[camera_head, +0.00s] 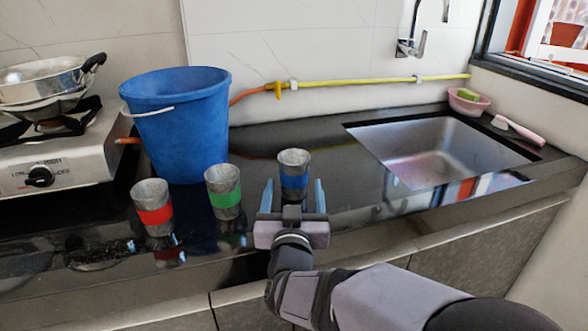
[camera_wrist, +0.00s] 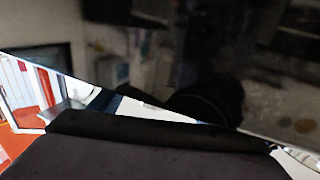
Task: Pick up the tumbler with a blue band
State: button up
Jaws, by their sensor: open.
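The tumbler with a blue band (camera_head: 294,178) is a grey metal cup standing upright on the dark counter, right of the other tumblers. My gripper (camera_head: 293,187) is open, with one finger on each side of the blue-banded tumbler in the head view. I see no contact, and I cannot tell how far the tumbler sits between the fingers. The gripper body hides the counter just in front of it. A green-banded tumbler (camera_head: 223,191) and a red-banded tumbler (camera_head: 153,207) stand upright to the left. In the wrist view I cannot make out any tumbler.
A blue bucket (camera_head: 180,125) stands behind the tumblers, with a gas stove (camera_head: 60,160) and pan (camera_head: 45,78) at the left. The sink (camera_head: 440,150) opens to the right. A yellow hose (camera_head: 370,82) runs along the wall. The glossy counter right of the tumbler is clear up to the sink.

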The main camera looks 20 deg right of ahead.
aim_at(294, 186)
jog(key=shift+w+d, duration=0.2)
jog(key=shift+w, duration=0.3)
jog(key=shift+x, duration=1)
jog(key=c, duration=1.2)
